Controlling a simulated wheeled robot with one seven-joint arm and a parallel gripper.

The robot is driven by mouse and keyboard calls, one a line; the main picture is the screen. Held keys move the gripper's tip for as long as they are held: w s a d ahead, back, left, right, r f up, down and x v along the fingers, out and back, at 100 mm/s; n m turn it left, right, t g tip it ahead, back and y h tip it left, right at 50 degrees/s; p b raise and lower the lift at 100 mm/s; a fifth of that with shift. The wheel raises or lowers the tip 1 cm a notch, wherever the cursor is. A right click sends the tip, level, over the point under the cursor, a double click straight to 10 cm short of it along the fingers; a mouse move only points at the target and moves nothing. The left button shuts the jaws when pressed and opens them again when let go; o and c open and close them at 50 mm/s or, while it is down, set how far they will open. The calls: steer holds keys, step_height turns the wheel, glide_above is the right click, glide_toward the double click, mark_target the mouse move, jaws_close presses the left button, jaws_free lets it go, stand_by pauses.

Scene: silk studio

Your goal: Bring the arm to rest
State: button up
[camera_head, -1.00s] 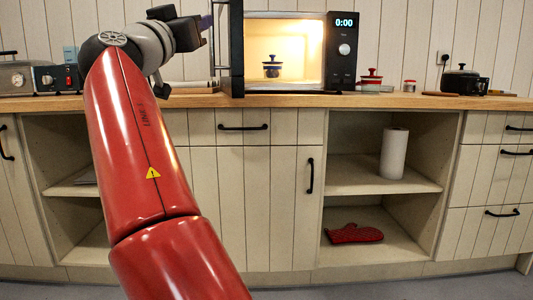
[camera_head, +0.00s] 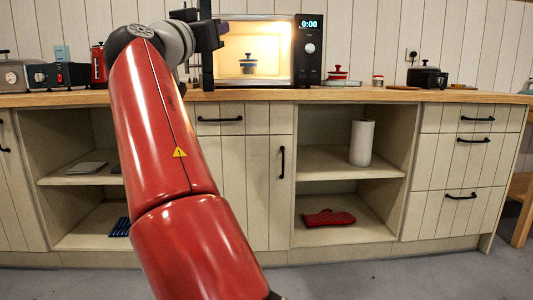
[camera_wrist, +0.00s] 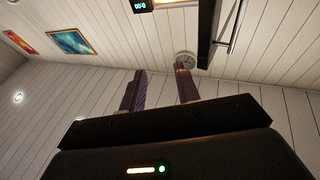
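My red arm (camera_head: 150,120) reaches up from the bottom of the head view and bends at a grey joint near the top. My gripper (camera_wrist: 160,86) shows in the wrist view with its two purple-grey fingers apart and nothing seen between them. In the head view the dark gripper body (camera_head: 208,36) is raised above counter height, in front of the left side of the microwave (camera_head: 308,72). Its fingers are hard to make out there. I cannot tell how far it is from the open microwave door.
A red oven mitt (camera_head: 329,218) and a paper roll (camera_head: 361,142) are on shelves below. Grey floor shows in front.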

steer(key=w+d+f+g, duration=0.2)
steer(key=d+f, duration=0.1)
steer(key=d, duration=0.4)
steer(key=w+d+f+m+g, duration=0.1)
steer(key=w+d+f+g, duration=0.1)
steer(key=d+f, duration=0.3)
steer(key=w+d+f+g, duration=0.1)
steer(key=w+d+f, duration=0.1)
steer(key=d, duration=0.6)
steer(key=s+d+f+g+y, duration=0.2)
steer(key=d+f+g, duration=0.1)
steer(key=d+f, duration=0.5)
steer(key=s+d+f+n+g+y, duration=0.2)
steer(key=s+d+f+g+y, duration=0.15)
steer(key=s+f, duration=0.85)
steer(key=s+a+f+n+g+y, duration=0.1)
steer(key=s+a+f+g, duration=0.15)
steer(key=s+f, duration=0.8)
steer(key=s+a+f+n+g+y, duration=0.1)
steer(key=s+a+f+n, duration=0.15)
steer(key=s+f, duration=0.8)
step_height(320, 180, up, 13)
steer(key=p, duration=1.3)
steer(key=shift+s+r+m, duration=0.15)
steer(key=shift+s+m, duration=0.05)
steer(key=shift+m, duration=0.15)
steer(key=shift+w+a+h, duration=0.1)
steer(key=shift+h, duration=0.15)
